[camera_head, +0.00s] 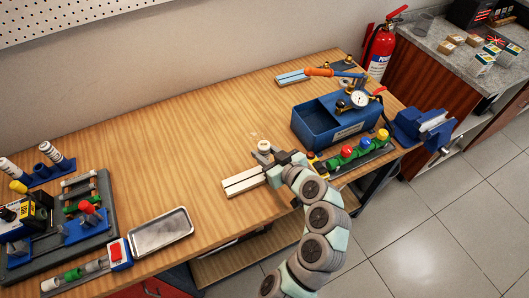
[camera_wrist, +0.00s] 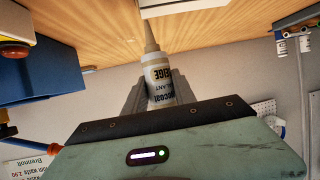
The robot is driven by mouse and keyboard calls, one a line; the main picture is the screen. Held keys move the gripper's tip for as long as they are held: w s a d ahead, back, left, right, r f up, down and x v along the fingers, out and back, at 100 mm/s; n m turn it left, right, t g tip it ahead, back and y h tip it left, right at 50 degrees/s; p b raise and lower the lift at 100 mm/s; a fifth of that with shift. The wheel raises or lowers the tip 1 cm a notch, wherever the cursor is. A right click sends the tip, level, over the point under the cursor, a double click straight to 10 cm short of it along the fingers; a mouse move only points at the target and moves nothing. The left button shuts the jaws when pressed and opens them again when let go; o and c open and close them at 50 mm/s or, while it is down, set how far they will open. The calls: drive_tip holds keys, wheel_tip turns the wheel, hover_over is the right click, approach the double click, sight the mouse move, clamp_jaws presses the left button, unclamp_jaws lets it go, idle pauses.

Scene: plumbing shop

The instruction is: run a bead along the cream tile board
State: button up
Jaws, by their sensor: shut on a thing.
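In the head view the tube's round pale end (camera_head: 264,146) shows above the jaws. In the wrist view its tapered nozzle (camera_wrist: 150,36) points to the picture's top, its tip close to the edge of a pale board (camera_wrist: 175,7). I cannot tell whether the tip touches. In the head view this cream board (camera_head: 241,182), with a dark line along its middle, lies on the bench at the gripper's left. My gripper hides its right end.
A blue toolbox-like unit with a gauge (camera_head: 330,122) and a row of coloured buttons (camera_head: 349,152) stand to the right. A metal tray (camera_head: 161,231) lies at left. Bench (camera_head: 185,140) behind the board is clear.

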drive_tip(key=shift+f+b, duration=0.55)
drive_tip(key=shift+b, duration=0.6)
idle(1.0)
drive_tip(key=o, duration=0.4)
drive_tip(key=shift+s+a, duration=0.1)
drive_tip(key=shift+a, duration=0.1)
drive_tip(key=c, duration=0.4)
drive_tip(key=shift+s+a, duration=0.35)
drive_tip(key=shift+a, duration=0.25)
drive_tip(key=o, duration=0.5)
drive_tip(key=shift+s+a, duration=0.1)
drive_tip(key=shift+a, duration=0.15)
drive_tip(key=c, duration=0.5)
drive_tip(key=shift+s+a, duration=0.3)
drive_tip(key=shift+a, duration=0.35)
